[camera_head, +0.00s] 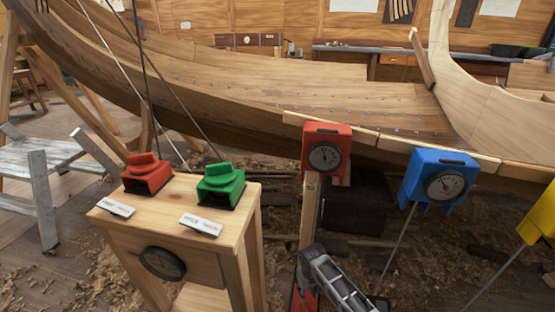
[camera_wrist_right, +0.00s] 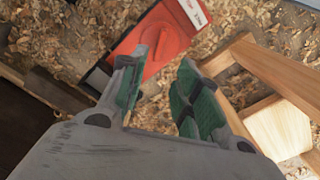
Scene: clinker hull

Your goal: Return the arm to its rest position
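My right gripper (camera_head: 316,256) shows low in the head view, in front of the wooden post under the red dial box. In the right wrist view the same gripper (camera_wrist_right: 162,64) has its two green-padded fingers apart with nothing held between them. A red object (camera_wrist_right: 165,38) with a white label lies beyond the fingertips there, over the shavings. A red part (camera_head: 303,301) also shows beside the gripper at the bottom of the head view. My left gripper is in neither view.
A wooden stand (camera_head: 236,237) at left carries a red clamp-like block (camera_head: 147,176) and a green one (camera_head: 221,186). A red dial box (camera_head: 326,150), a blue one (camera_head: 440,178) and a yellow box (camera_head: 540,215) line the hull (camera_head: 250,85). Trestles (camera_head: 40,185) stand far left.

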